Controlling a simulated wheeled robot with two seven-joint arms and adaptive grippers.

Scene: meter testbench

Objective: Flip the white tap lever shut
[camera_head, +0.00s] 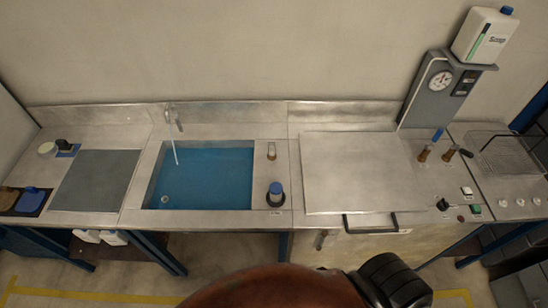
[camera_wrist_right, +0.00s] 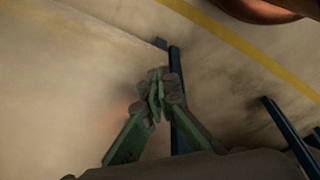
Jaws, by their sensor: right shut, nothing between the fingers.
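A small metal tap (camera_head: 168,115) stands at the back wall behind the sink, at its left end. A pale upright piece beside it may be the white lever, but it is too small to read its position. A thin whitish line (camera_head: 175,152), which looks like running water, drops from the tap into the sink basin (camera_head: 152,190) with its blue inside. My right gripper (camera_wrist_right: 156,88) has its green fingers together and empty, over the floor, away from the tap. It does not show in the head view. My left gripper is not in view.
A dark capped jar (camera_head: 275,194) and a small upright fitting (camera_head: 271,151) stand right of the sink. Wooden-handled levers (camera_head: 424,153) and a gauge post (camera_head: 433,90) stand beyond. The grey panel (camera_head: 97,180) is clear.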

